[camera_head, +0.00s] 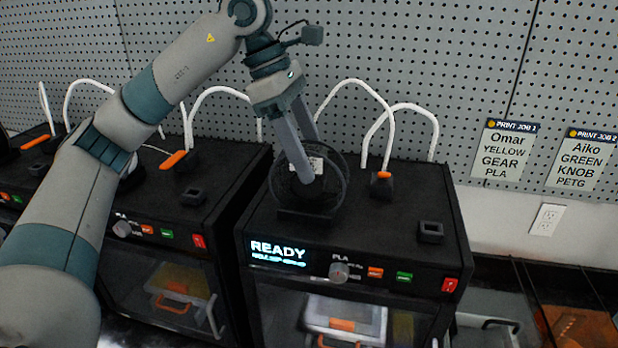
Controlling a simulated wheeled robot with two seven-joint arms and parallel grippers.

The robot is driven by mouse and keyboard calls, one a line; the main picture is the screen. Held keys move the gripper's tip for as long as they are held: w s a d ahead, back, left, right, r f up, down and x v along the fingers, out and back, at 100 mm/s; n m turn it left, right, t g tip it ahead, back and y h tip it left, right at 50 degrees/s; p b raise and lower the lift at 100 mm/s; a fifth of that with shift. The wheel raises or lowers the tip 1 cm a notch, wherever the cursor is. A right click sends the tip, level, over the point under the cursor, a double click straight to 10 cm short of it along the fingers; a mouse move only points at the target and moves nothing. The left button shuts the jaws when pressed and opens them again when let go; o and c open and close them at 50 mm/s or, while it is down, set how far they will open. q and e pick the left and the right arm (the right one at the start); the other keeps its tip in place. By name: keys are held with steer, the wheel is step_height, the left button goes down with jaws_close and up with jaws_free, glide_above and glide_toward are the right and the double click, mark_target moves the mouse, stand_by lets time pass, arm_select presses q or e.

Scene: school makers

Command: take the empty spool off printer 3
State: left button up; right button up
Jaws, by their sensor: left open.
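A black printer (390,236) stands right of the middle, with a lit READY display on its front; I cannot read a printer number. A dark spool (337,195) with thin open rims and no visible filament stands upright on its top, at the left. My left gripper (308,172) reaches down over the spool from above, its fingertips at the spool's centre. The fingers are apart, and part of the spool is hidden behind them. I cannot tell whether they touch it. My right gripper is not in view.
A second black printer (215,217) stands close on the left, partly behind my arm. White tubes (392,125) arch up behind the spool. A pegboard (420,60) closes off the back, with job cards (506,150) at the right. A small square holder (431,230) sits on the printer's top right.

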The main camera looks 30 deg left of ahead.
arm_select(q)
steer(key=shift+c, duration=0.3)
jaws_close()
steer(key=shift+r, duration=0.15)
